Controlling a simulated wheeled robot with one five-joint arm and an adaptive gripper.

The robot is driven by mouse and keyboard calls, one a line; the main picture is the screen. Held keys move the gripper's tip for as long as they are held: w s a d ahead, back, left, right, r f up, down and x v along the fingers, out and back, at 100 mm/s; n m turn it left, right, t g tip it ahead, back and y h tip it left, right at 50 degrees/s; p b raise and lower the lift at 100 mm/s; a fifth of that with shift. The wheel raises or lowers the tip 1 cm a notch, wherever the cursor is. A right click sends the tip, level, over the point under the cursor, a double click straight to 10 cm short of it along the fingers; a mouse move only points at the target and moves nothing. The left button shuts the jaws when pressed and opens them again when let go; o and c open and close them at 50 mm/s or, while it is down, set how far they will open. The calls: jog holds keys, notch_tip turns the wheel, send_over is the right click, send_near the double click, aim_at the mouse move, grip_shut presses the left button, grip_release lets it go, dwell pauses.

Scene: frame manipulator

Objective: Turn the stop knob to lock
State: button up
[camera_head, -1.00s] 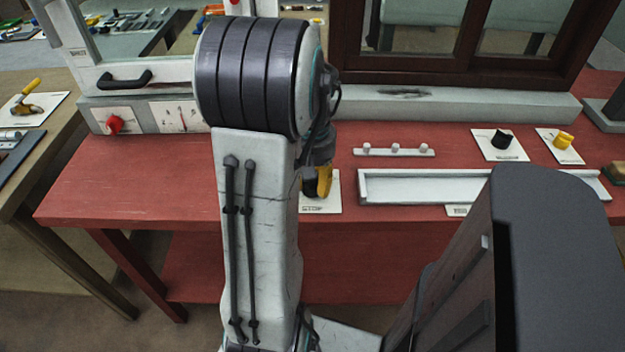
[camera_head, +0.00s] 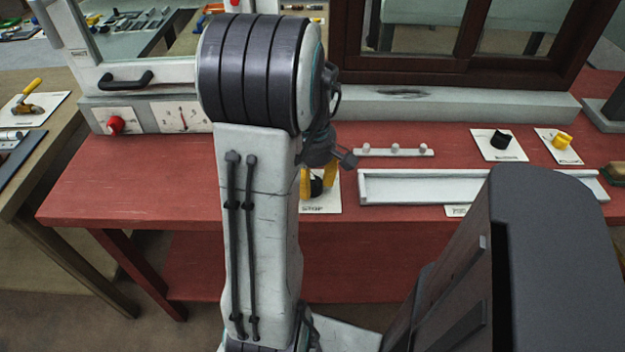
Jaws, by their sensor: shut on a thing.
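The stop knob (camera_head: 316,187) is a small dark knob on a white plate (camera_head: 325,205) lettered STOP, on the red table just right of my arm. My gripper (camera_head: 318,180) points down at it, with one yellow finger on the knob's left and one on its right. The fingers are shut on the knob. My arm covers the plate's left part, and the gripper body hides the knob's top, so its pointer and any lock mark cannot be read.
Black (camera_head: 501,140) and yellow (camera_head: 563,141) knobs stand on plates farther right. A red knob (camera_head: 115,124) is at left. A brown window frame (camera_head: 450,72) stands behind.

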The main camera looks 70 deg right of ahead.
aim_at(313, 178)
jog(key=n, duration=0.4)
jog(key=shift+a+f+n, duration=0.15)
jog(key=shift+n, duration=0.15)
dwell(0.4)
jog(key=o, duration=1.2)
notch_tip(313, 178, up, 12)
jog(key=shift+r, duration=0.1)
dwell(0.8)
